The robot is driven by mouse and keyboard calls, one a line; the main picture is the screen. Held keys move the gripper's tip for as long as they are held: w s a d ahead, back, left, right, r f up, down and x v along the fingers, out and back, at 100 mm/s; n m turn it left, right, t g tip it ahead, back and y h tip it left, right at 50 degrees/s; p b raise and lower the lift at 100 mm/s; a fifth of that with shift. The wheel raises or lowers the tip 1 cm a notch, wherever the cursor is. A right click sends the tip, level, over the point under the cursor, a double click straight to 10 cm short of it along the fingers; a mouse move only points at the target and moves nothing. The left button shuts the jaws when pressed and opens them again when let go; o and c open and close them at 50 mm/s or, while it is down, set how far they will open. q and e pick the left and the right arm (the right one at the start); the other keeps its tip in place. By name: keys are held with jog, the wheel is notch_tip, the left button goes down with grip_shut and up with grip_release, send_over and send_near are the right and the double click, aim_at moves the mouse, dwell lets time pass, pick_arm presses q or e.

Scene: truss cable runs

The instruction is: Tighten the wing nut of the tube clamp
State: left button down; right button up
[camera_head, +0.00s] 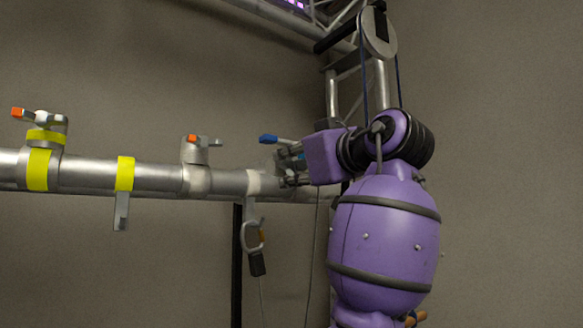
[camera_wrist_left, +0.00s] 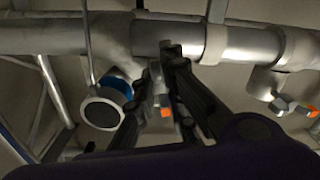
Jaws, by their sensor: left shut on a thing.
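A grey metal tube (camera_head: 85,177) runs level across the left half of the head view, with clamps along it. My left gripper (camera_head: 287,168) is at the tube's right end, partly hidden by my purple wrist. In the left wrist view its dark fingers (camera_wrist_left: 171,62) are closed about a small grey wing nut with an orange tip (camera_wrist_left: 166,112), just below the tube (camera_wrist_left: 240,42). A blue-tipped lever part (camera_head: 268,138) shows just above the gripper in the head view. The clamp body behind the fingers is mostly hidden. My right gripper is not in view.
Other clamps with orange-tipped wing nuts sit to the left (camera_head: 193,140) and far left (camera_head: 18,113). Yellow bands (camera_head: 125,173) wrap the tube. A carabiner (camera_head: 251,238) with a cable hangs below it. A truss with a pulley (camera_head: 378,35) and ropes stands behind my arm.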

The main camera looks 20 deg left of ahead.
pick_arm(q)
jog(key=m, duration=0.5)
jog(key=shift+s+m, duration=0.1)
jog(key=shift+m, duration=0.2)
jog(key=m, duration=0.5)
jog(key=shift+s+a, duration=0.1)
jog(key=shift+a, duration=0.05)
jog(key=m, duration=0.5)
jog(key=shift+r+m, duration=0.1)
jog(key=shift+m, duration=0.3)
jog(key=shift+r+m, duration=0.1)
jog(key=shift+m, duration=2.1)
jog(key=c, duration=1.8)
grip_release()
jog(key=shift+s, duration=0.1)
jog(key=v, duration=1.2)
